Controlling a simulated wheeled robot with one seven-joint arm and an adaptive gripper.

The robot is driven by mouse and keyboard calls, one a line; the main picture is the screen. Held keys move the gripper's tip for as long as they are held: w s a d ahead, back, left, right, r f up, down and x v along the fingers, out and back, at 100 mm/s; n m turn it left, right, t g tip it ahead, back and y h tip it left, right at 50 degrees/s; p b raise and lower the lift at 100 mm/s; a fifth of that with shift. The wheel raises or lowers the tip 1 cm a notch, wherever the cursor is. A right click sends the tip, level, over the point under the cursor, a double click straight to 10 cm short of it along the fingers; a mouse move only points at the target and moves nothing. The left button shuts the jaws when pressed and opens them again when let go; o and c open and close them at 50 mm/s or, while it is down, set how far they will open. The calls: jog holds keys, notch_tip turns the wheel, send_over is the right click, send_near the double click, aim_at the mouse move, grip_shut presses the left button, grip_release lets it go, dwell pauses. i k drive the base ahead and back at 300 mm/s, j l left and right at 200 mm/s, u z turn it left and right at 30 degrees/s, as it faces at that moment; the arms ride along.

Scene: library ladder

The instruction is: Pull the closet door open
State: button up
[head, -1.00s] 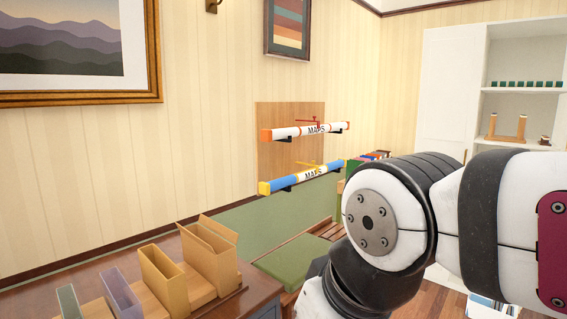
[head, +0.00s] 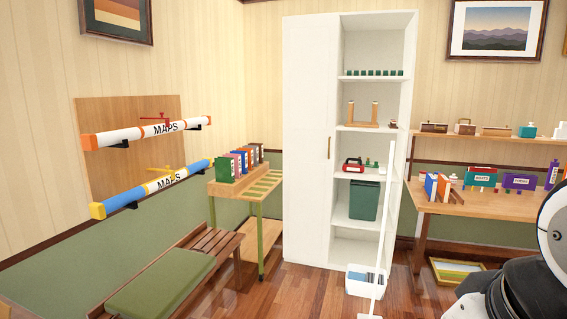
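The white closet (head: 378,20) stands against the back wall in the head view. Its left door (head: 307,120) looks shut, with a slim brass-coloured handle (head: 329,147) upright near its right edge. The right half is uncovered and shows its shelves. A thin white upright strip (head: 386,210) stands in front of that half; I cannot tell if it is a door seen edge-on. My gripper is out of view; only part of my arm shows at the lower right.
A white bin (head: 366,280) sits low in front of the closet's right half. A green-legged cart (head: 262,225) stands left of the closet, a bench (head: 215,245) nearer. A wooden desk (head: 480,204) stands to the right. Wooden floor (head: 310,290) before the closet looks clear.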

aim_at(311, 41)
jog(key=i+l+z, duration=0.1)
jog(key=i, duration=0.65)
jog(key=i+l+z, duration=0.15)
jog(key=i, duration=0.55)
jog(key=i+j+z, duration=0.1)
jog(key=i, duration=0.65)
jog(key=i+z, duration=0.15)
jog(key=i, duration=0.6)
jog(key=i+j+z, duration=0.1)
jog(key=i, duration=0.6)
jog(key=j, duration=0.1)
